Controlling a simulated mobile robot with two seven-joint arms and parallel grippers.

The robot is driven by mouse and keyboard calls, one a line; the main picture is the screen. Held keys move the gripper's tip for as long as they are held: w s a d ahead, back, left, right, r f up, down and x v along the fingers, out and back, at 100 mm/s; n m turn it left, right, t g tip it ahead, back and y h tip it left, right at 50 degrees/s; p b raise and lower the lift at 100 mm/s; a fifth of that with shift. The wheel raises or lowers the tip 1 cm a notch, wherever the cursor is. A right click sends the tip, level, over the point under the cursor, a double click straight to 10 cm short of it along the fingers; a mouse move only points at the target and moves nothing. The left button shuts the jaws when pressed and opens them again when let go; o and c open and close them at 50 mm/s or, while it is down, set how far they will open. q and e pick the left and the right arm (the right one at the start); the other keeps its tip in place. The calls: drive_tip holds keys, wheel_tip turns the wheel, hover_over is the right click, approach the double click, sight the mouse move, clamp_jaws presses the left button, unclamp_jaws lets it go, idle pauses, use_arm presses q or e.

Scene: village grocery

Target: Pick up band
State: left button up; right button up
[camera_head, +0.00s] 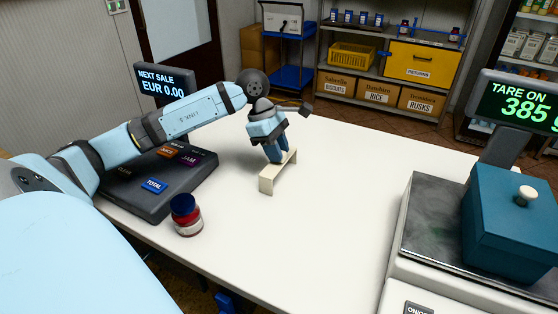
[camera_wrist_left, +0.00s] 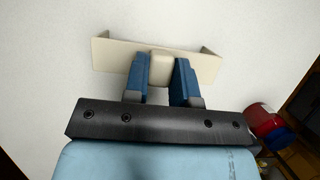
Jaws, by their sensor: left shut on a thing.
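The band (camera_head: 279,171) is a cream, narrow bracket-shaped piece with a flat strip and short turned-down ends. It is on the white counter near the middle of the head view, and I see no clear gap under it. In the left wrist view the band (camera_wrist_left: 115,54) lies across the picture, with a pale block at its middle. My left gripper (camera_head: 273,156) comes down on it from above. In the left wrist view its two blue fingers (camera_wrist_left: 160,75) are shut on that block, one on each side. My right gripper is not in view.
A red jar with a blue lid (camera_head: 187,216) stands beside the dark till (camera_head: 160,180) on the left. A scale (camera_head: 430,220) bearing a teal lidded box (camera_head: 510,230) stands at the right. The white counter (camera_head: 330,220) between them is clear.

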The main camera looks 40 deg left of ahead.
use_arm(q)
wheel_tip(320, 180, up, 33)
drive_tip(key=p, duration=1.2)
drive_tip(key=shift+p, duration=0.4)
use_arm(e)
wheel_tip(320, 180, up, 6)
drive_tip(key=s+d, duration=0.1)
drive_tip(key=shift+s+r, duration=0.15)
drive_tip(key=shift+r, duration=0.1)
